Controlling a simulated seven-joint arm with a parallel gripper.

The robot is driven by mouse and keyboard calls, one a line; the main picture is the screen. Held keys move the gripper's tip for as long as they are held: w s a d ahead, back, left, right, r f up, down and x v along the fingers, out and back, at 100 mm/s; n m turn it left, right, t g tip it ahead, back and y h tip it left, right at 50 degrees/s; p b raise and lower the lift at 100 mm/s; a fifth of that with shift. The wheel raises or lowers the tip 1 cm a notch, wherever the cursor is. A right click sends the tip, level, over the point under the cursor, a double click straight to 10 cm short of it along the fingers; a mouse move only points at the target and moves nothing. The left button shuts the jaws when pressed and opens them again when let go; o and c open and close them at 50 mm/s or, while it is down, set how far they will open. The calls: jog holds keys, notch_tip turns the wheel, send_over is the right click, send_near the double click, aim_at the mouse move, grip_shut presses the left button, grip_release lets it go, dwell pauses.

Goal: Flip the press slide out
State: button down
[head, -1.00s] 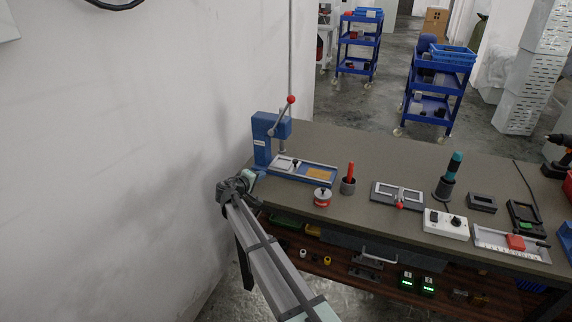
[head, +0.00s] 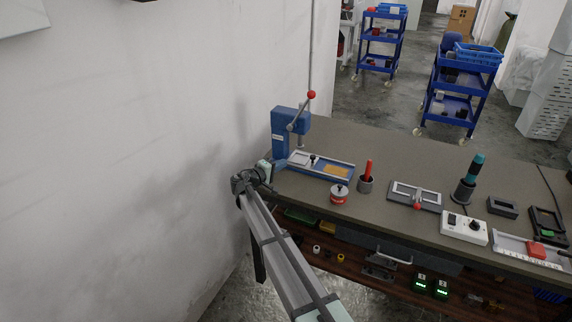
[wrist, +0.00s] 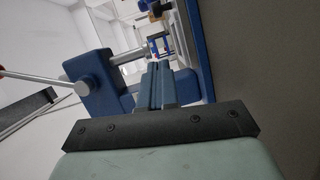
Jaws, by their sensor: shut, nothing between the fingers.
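The blue press (head: 280,138) stands at the bench's left end, its lever (head: 299,112) raised and tipped with a red ball. At its foot, the press slide (head: 308,160) lies on a blue base, with a light plate, a small dark knob and a yellow patch to its right. My gripper (head: 271,168) is beside the press's near left side, apart from the slide as far as I can tell. In the wrist view my gripper (wrist: 160,82) has its fingers together and empty, pointing along the press. The press body (wrist: 96,82) is left of the fingers there, with the blue base (wrist: 198,45) to the right.
A red-and-white round pot (head: 339,194) and a cup with a red handle (head: 366,181) stand right of the press. A grey fixture (head: 415,197) lies farther right. A white wall (head: 120,150) is close on the left. The bench behind is clear.

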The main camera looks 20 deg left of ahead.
aim_at(304, 164)
jog(key=x, duration=0.7)
jog(key=shift+w, duration=0.3)
jog(key=w+d, duration=0.2)
jog(key=d, duration=0.1)
jog(key=shift+f, duration=0.35)
jog(key=shift+w+d, duration=0.2)
jog(key=shift+d, duration=0.2)
jog(key=shift+d, duration=0.1)
jog(key=d, duration=0.9)
jog(key=shift+d, duration=0.25)
jog(key=a, duration=0.1)
jog(key=s+a, duration=0.2)
jog(key=shift+a+r, duration=0.3)
jog(key=shift+a, duration=0.1)
jog(key=v, duration=0.9)
jog(key=shift+s, duration=0.45)
